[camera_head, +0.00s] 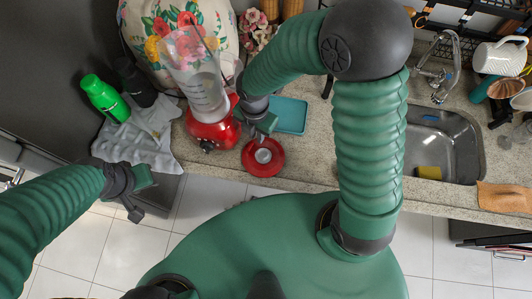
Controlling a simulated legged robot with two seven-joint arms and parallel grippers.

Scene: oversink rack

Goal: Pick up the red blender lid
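The red blender lid (263,168) is a round red disc with a grey knob in its middle. It lies on the counter near the front edge, to the right of the blender (206,95) with its clear jug and red base. My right gripper (264,128) comes in from above and appears just behind the lid in the picture, its tips close to the lid's back edge. I cannot tell whether it touches the lid or how far apart its fingers are. My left gripper (138,207) is off the counter's front edge at the left; its fingers are too unclear to read.
A teal tray (290,116) lies behind the lid. A grey cloth (140,138) with a green bottle (104,98) is at the left. The sink (440,150) with a yellow sponge (429,173) is at the right, under a dish rack. A floral item (178,22) stands behind the blender.

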